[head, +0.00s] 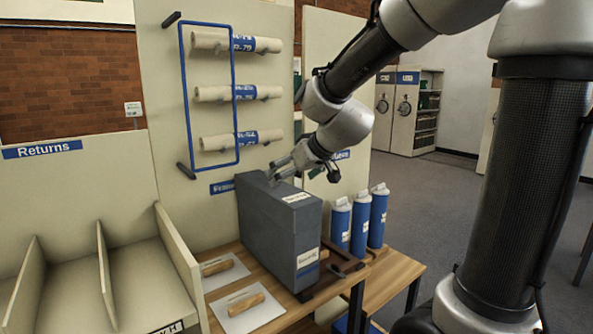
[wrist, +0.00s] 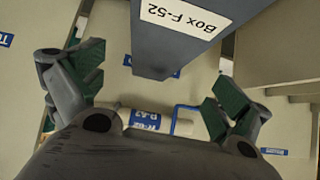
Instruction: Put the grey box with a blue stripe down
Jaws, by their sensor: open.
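The grey box (head: 275,230) stands upright on the wooden table. In the wrist view the grey box (wrist: 178,55) shows a label reading "Box F-52". My gripper (head: 280,171) is at the top of the box, toward its back end. In the wrist view my gripper (wrist: 153,88) has its green-padded fingers spread wide, with nothing between them. The box lies beyond the fingers there. Whether a finger touches it I cannot tell.
Two white sheets with wooden pieces (head: 240,303) lie left of the box. Several blue cylinders (head: 359,222) stand to its right. The Returns rack (head: 120,275) with dividers is at the left.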

